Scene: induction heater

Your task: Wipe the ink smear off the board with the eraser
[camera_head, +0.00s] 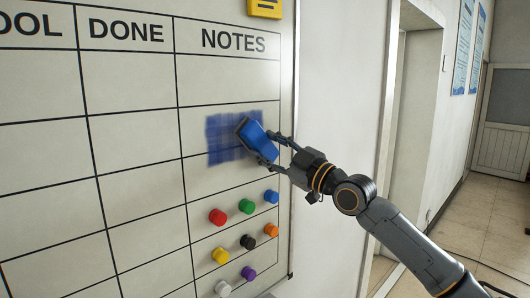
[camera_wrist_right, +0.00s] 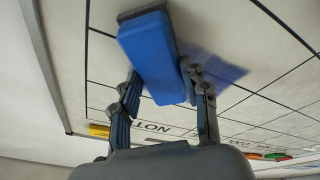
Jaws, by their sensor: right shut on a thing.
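A white board (camera_head: 130,190) with a black grid and headings fills the left of the head view. A blue ink smear (camera_head: 222,138) lies on it under the NOTES heading; part of it also shows in the right wrist view (camera_wrist_right: 222,70). My right gripper (camera_head: 262,142) is shut on a blue eraser (camera_head: 260,140), which also shows in the right wrist view (camera_wrist_right: 152,55). The eraser's dark pad side faces the board, over the right part of the smear. I cannot tell whether it touches. The eraser hides part of the smear. My left gripper is not in view.
Several coloured magnets, among them a red one (camera_head: 217,216) and a purple one (camera_head: 248,273), sit on the board below the smear. A yellow item (camera_head: 265,8) is at its top right. A doorway (camera_head: 405,120) and open floor (camera_head: 490,225) are to the right.

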